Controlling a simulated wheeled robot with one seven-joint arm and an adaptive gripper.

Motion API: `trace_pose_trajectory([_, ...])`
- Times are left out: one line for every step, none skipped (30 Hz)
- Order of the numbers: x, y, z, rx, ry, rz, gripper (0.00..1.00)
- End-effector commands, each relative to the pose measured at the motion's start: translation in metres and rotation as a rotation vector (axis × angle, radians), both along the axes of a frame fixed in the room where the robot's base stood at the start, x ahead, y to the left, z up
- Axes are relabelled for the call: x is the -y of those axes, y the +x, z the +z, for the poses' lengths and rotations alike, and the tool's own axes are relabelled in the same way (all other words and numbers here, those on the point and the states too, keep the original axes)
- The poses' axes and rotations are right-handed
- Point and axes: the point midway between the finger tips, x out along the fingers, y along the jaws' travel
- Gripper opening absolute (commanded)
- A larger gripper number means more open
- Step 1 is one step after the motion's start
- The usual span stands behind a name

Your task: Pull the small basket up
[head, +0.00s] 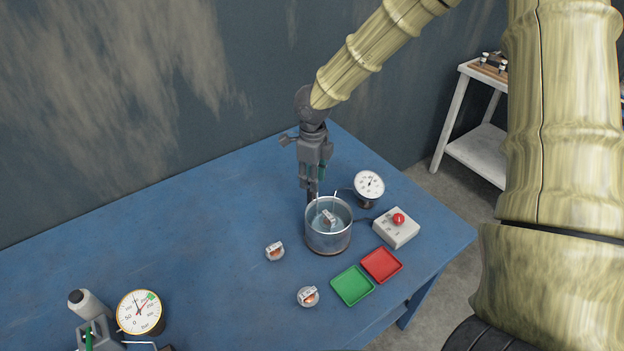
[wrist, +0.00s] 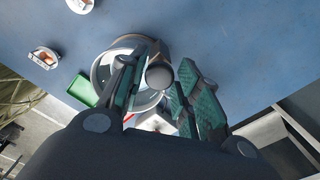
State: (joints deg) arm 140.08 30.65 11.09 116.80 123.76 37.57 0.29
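A metal pot (head: 328,238) of water stands on the blue table. In it sits a small part with orange and pale metal (head: 329,217). Thin pale uprights (head: 336,197) rise above the rim, seemingly of the small basket, whose body I cannot make out. My gripper (head: 311,190) points down at the pot's back left rim. In the wrist view my gripper (wrist: 156,92) is open, its green-padded fingers apart. A dark round knob (wrist: 159,77) shows between the fingers, over the pot's rim; I cannot tell whether they touch it.
A dial gauge (head: 369,185) stands behind the pot, and a white box with a red button (head: 397,226) to its right. Green (head: 352,286) and red (head: 381,265) trays lie in front. Two small parts (head: 275,251) (head: 308,296) lie left and front. The table's left middle is clear.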

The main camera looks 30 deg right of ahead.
Motion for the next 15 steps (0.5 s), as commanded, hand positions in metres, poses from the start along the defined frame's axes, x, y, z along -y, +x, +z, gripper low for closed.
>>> trace_pose_trajectory([0.0, 0.0, 0.0001, 0.0, 0.0, 0.0, 0.17])
trace_pose_trajectory([0.0001, 0.0001, 0.0001, 0.0, 0.0, 0.0, 0.12])
trace_pose_trajectory([0.0002, 0.0001, 0.0001, 0.0, 0.0, 0.0, 0.05])
trace_pose_trajectory([0.0002, 0.0001, 0.0001, 0.0, 0.0, 0.0, 0.02])
trace_pose_trajectory([0.0002, 0.0001, 0.0001, 0.0, 0.0, 0.0, 0.02])
trace_pose_trajectory([0.0002, 0.0002, 0.0002, 0.001, -0.001, 0.0, 0.02])
trace_pose_trajectory([0.0002, 0.0003, 0.0003, 0.001, -0.001, 0.0, 0.02])
trace_pose_trajectory([0.0003, 0.0003, 0.0006, 0.001, -0.001, 0.0, 0.02])
trace_pose_trajectory([0.0003, 0.0003, 0.0011, 0.001, -0.001, 0.0, 0.02])
trace_pose_trajectory([0.0003, 0.0003, 0.0016, 0.001, -0.001, 0.0, 0.02])
trace_pose_trajectory([0.0003, 0.0004, 0.0023, 0.001, -0.001, 0.0, 0.02])
trace_pose_trajectory([0.0003, 0.0004, 0.0034, 0.001, -0.001, 0.0, 0.02])
trace_pose_trajectory([0.0003, 0.0004, 0.0043, 0.001, -0.001, 0.0, 0.02])
trace_pose_trajectory([0.0004, 0.0004, 0.0052, 0.001, -0.001, 0.0, 0.02])
trace_pose_trajectory([0.0004, 0.0004, 0.0065, 0.001, -0.001, 0.0, 0.02])
